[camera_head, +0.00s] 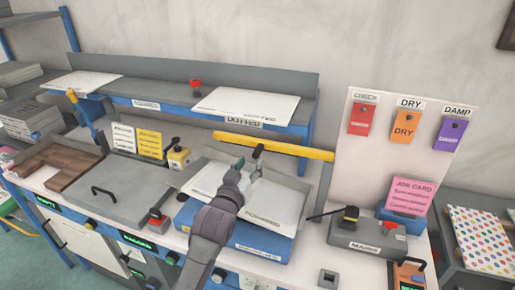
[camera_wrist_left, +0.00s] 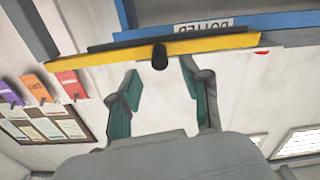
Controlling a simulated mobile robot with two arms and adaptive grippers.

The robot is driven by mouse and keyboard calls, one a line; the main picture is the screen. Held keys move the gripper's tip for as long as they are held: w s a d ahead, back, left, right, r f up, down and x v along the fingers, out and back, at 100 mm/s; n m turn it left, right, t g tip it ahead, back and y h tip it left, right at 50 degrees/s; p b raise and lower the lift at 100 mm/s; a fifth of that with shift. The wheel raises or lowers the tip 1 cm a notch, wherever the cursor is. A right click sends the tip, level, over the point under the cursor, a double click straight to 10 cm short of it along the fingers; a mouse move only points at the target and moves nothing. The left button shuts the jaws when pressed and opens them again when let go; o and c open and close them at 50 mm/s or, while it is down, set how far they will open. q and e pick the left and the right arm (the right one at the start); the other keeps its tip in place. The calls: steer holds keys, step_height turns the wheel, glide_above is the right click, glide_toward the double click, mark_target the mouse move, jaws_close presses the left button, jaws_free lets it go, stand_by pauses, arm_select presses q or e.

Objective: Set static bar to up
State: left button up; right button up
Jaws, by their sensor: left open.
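The static bar appears to be the long yellow bar (camera_head: 295,149) below the shelf marked DOTTED, with a short black handle (camera_head: 258,149) at its middle. In the left wrist view the yellow bar (camera_wrist_left: 215,44) crosses the top of the picture, and its black handle (camera_wrist_left: 160,57) points towards me. My left gripper (camera_head: 247,169) is open and empty, just in front of the handle. In the wrist view its teal fingers (camera_wrist_left: 161,82) stand apart, one to each side of the handle and short of it. My right gripper is not in view.
White sheets (camera_head: 278,203) lie on the blue-edged unit under my left arm. A blue shelf (camera_head: 150,100) runs behind. A grey lid (camera_head: 125,185) is at left. A grey box with a black lever (camera_head: 348,216) and an upright board with coloured tags (camera_head: 404,126) stand at right.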

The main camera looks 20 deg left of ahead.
mark_target(255, 156)
arm_select(q)
steer(key=w+p, duration=0.1)
steer(key=w, duration=0.5)
steer(key=shift+w+d, duration=0.1)
steer(key=shift+w, duration=0.15)
jaws_close()
